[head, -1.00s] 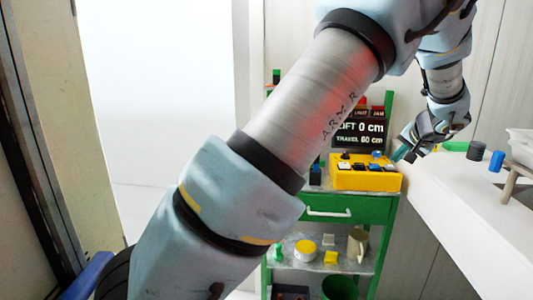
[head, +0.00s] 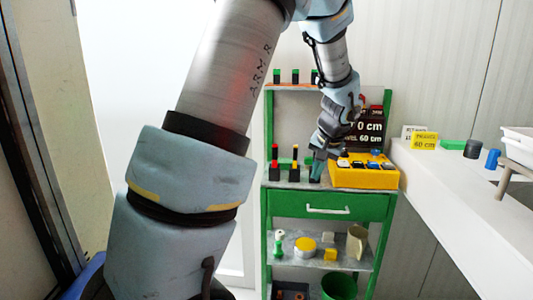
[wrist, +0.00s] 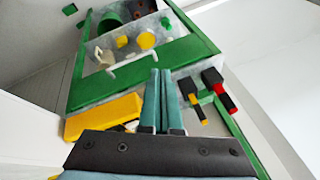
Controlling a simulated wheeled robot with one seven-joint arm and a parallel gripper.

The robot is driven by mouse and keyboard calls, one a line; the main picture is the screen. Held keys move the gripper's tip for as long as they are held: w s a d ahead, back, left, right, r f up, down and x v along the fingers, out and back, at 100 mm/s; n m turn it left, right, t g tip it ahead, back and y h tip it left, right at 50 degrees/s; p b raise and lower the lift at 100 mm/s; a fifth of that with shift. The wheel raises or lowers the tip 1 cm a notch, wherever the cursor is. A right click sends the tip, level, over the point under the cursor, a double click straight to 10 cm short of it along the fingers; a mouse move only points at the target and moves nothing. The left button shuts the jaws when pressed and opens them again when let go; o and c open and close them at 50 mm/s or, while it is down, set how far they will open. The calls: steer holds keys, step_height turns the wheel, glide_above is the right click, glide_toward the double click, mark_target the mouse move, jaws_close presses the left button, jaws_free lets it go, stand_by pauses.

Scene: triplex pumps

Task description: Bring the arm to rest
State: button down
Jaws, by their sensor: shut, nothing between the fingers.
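My arm (head: 220,80) runs up the left middle of the head view and bends over to my gripper (head: 316,172). My gripper hangs pointing down by the green cart, just left of the yellow control box (head: 365,174). In the wrist view its two teal fingers (wrist: 160,88) are together, with nothing between them. The cart (head: 330,207) has a drawer with a white handle. I cannot tell whether the fingertips touch the cart top.
A dark sign (head: 372,131) stands behind the yellow box. A white counter (head: 450,200) at the right holds a blue cylinder (head: 492,158). The lower shelf (head: 345,262) holds several small items.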

steer(key=s+a+f+n+g, duration=0.1)
steer(key=s+a+n, duration=0.1)
steer(key=s+a, duration=0.6)
steer(key=s+a+f+n+g+h, duration=0.1)
steer(key=s+a+f+n+g, duration=0.1)
steer(key=s+a, duration=0.7)
steer(key=a, duration=0.3)
steer(key=shift+s+a+f+n, duration=0.25)
steer(key=shift+s+a+n, duration=0.05)
steer(key=shift+a+n, duration=0.1)
steer(key=c, duration=1.6)
jaws_free()
